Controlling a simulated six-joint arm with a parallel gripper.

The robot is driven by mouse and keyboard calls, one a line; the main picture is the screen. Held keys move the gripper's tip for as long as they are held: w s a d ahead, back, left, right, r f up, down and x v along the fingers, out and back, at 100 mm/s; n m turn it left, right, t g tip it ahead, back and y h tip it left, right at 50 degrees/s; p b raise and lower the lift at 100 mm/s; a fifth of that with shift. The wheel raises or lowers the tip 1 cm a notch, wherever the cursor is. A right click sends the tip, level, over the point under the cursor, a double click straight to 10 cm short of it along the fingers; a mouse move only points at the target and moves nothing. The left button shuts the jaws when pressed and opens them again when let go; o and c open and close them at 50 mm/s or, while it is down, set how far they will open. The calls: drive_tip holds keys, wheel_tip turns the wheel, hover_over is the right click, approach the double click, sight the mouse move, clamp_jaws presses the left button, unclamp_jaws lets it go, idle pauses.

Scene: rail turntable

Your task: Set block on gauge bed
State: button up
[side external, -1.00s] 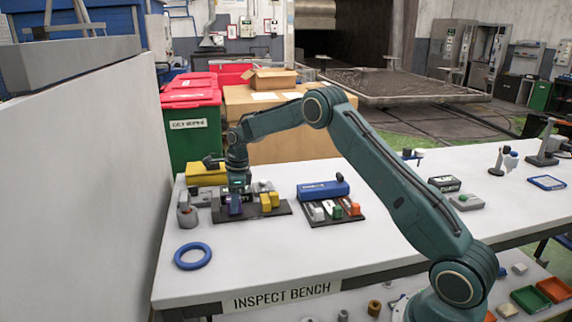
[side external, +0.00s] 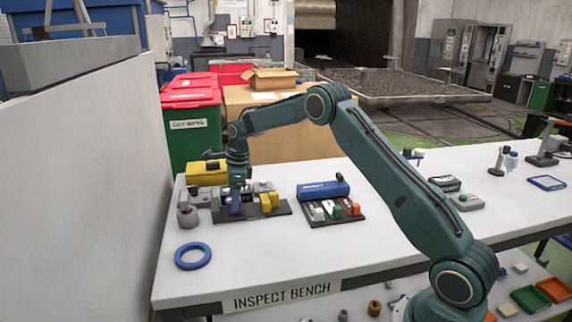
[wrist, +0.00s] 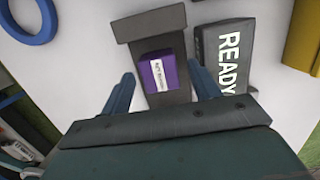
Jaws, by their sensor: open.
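The purple block (wrist: 158,74) with a white label lies on a dark grey T-shaped bed (wrist: 150,24), which looks like the gauge bed. The block also shows in the side view (side external: 235,209), below my gripper (side external: 238,186). In the wrist view my gripper (wrist: 165,88) is open, with one finger on each side of the block and gaps between. The block is not held. In the wrist view my gripper body hides the near end of the bed.
A dark READY plate (wrist: 208,60) stands beside the bed. Yellow blocks (side external: 270,202) are on the right, with a blue case (side external: 323,189) and a rack of small blocks beyond. A blue ring (side external: 193,256) lies in front. A yellow case (side external: 205,174) is behind.

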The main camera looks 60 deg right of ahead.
wheel_tip(320, 180, up, 10)
drive_tip(key=s+d, duration=0.1)
idle(0.4)
drive_tip(key=shift+s+r, duration=0.1)
idle(0.4)
drive_tip(key=s+a+r+n+t, duration=0.1)
drive_tip(key=s+a+r+n, duration=0.4)
drive_tip(key=s+r+n, duration=0.3)
drive_tip(key=s+a+r+n+t, duration=0.1)
drive_tip(key=s+a+r+n, duration=0.45)
drive_tip(key=s, duration=0.45)
drive_tip(key=s+a+f+n+t, duration=0.1)
drive_tip(key=s+f+n, duration=0.1)
drive_tip(key=s+n, duration=0.4)
drive_tip(key=s+a+f+n+t+h, duration=0.1)
drive_tip(key=s+n, duration=0.6)
drive_tip(key=s, duration=0.9)
drive_tip(key=shift+s+a+f, duration=0.2)
drive_tip(key=shift+a+f, duration=0.45)
